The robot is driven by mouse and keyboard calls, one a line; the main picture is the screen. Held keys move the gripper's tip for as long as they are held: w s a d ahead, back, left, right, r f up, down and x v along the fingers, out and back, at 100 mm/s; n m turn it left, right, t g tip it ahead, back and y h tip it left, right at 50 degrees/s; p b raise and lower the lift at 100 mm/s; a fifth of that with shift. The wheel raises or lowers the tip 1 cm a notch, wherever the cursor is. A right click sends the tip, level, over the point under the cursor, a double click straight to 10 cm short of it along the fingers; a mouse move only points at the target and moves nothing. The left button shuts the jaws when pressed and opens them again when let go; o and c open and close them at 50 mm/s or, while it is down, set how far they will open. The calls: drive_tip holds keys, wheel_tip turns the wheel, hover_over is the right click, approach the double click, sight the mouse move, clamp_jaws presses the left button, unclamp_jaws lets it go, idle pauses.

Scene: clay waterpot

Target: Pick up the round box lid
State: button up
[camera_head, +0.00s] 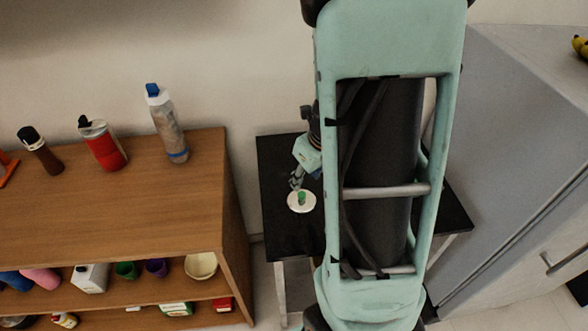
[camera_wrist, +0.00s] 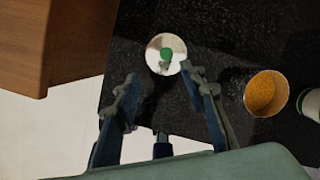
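The round box lid (camera_head: 302,203) is a white disc with a green knob in its middle. It lies flat on a black table (camera_head: 283,232) in the head view. In the wrist view the lid (camera_wrist: 167,53) is just beyond my fingertips, near the top of the picture. My gripper (camera_head: 297,183) is above the lid in the head view. In the wrist view my gripper (camera_wrist: 165,85) has its two fingers wide apart with nothing between them. The fingers do not visibly touch the lid.
An open round container with orange contents (camera_wrist: 266,93) stands right of my fingers. Another white-rimmed container (camera_wrist: 310,105) is partly cut off at the right edge. A wooden shelf (camera_head: 110,195) with bottles and cups stands left of the table. A grey cabinet (camera_head: 530,130) is at the right.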

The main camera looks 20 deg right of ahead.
drive_tip(key=m, duration=0.1)
drive_tip(key=b, duration=0.3)
hover_over(302, 194)
drive_tip(key=s, duration=0.3)
drive_tip(key=shift+m, duration=0.3)
drive_tip(key=x, duration=0.2)
drive_tip(key=s+x, duration=0.1)
drive_tip(key=x, duration=0.2)
drive_tip(key=shift+d+f, duration=0.15)
drive_tip(key=shift+w+b+x, duration=0.1)
drive_tip(key=shift+b+x, duration=0.55)
drive_tip(key=shift+x, duration=0.85)
drive_tip(key=shift+w+b+x, duration=0.15)
drive_tip(key=shift+b+x, duration=0.5)
drive_tip(key=shift+x, duration=0.85)
drive_tip(key=shift+d, duration=0.1)
clamp_jaws()
